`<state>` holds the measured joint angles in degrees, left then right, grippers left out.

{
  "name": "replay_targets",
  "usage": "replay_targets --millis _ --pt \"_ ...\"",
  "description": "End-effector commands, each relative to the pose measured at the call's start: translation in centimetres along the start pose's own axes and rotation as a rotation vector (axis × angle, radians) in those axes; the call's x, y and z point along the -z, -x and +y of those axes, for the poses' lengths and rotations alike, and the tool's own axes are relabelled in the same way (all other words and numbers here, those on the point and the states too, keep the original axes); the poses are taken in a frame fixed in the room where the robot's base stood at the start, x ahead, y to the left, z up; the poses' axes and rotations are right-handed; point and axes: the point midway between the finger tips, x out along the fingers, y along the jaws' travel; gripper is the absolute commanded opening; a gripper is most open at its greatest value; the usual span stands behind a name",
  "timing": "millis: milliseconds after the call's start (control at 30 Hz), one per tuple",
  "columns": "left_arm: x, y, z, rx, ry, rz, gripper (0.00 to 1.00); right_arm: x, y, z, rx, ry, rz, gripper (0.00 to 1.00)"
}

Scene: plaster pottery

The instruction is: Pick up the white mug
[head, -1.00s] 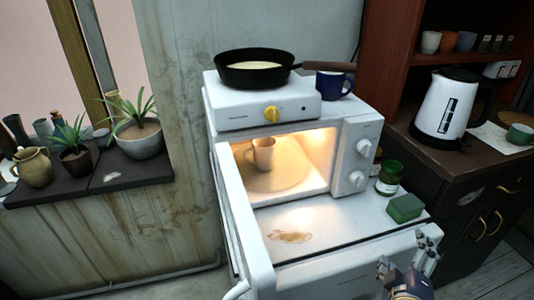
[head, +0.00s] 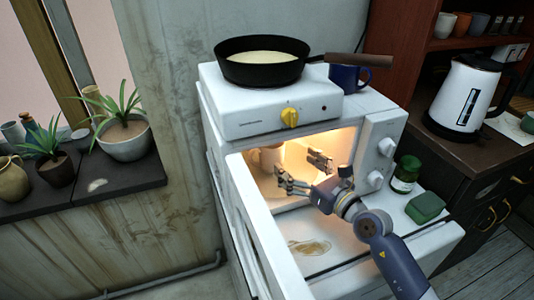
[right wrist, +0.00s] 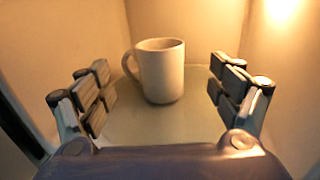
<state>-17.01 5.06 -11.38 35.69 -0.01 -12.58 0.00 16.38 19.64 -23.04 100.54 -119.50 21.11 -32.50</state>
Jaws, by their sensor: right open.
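The white mug (right wrist: 162,75) stands upright inside the lit microwave, with its handle to the left in the right wrist view. In the head view the mug (head: 268,158) is partly hidden behind the microwave's upper edge and near my gripper. My right gripper (head: 306,172) is at the microwave opening, its two fingers spread wide. In the right wrist view the gripper (right wrist: 165,100) has one finger on each side of the mug's line, with the mug apart from both and a little beyond the fingertips. My left gripper is not in view.
The microwave (head: 385,125) has its door (head: 250,230) open at the left. A hot plate (head: 245,110) with a black pan (head: 240,73) sits on top, beside a blue mug (head: 345,77). A green jar (head: 405,175) and green sponge (head: 426,207) stand at the right.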

Motion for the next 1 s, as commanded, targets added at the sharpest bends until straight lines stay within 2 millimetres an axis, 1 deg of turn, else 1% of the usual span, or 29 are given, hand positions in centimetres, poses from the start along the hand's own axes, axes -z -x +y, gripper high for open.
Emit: replay_targets --millis 33,100,233,367,633,767,967,1000 --pt "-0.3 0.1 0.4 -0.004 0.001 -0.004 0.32 -0.2 -1.0 0.1 -0.001 -0.002 -0.003 0.85" --pt "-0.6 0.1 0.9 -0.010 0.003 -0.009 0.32 -0.1 -2.1 0.0 0.000 -0.002 -0.003 0.85" --pt "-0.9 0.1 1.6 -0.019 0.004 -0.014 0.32 -0.2 -3.5 0.0 0.000 -0.003 -0.003 0.85" --pt "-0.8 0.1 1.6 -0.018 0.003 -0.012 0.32 -0.2 -4.3 0.0 0.000 -0.003 -0.005 0.85" --pt "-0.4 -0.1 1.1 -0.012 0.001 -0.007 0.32 -0.3 -8.0 0.0 0.000 -0.005 -0.005 0.85" --pt "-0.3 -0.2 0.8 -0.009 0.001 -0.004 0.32 -0.3 -8.9 0.0 0.000 -0.004 -0.004 0.85" --pt "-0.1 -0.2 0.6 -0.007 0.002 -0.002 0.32 -0.3 -8.9 0.0 0.000 -0.005 -0.004 0.85" --pt "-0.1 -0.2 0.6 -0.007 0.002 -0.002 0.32 -0.3 -8.9 0.0 0.000 -0.005 -0.004 0.82"
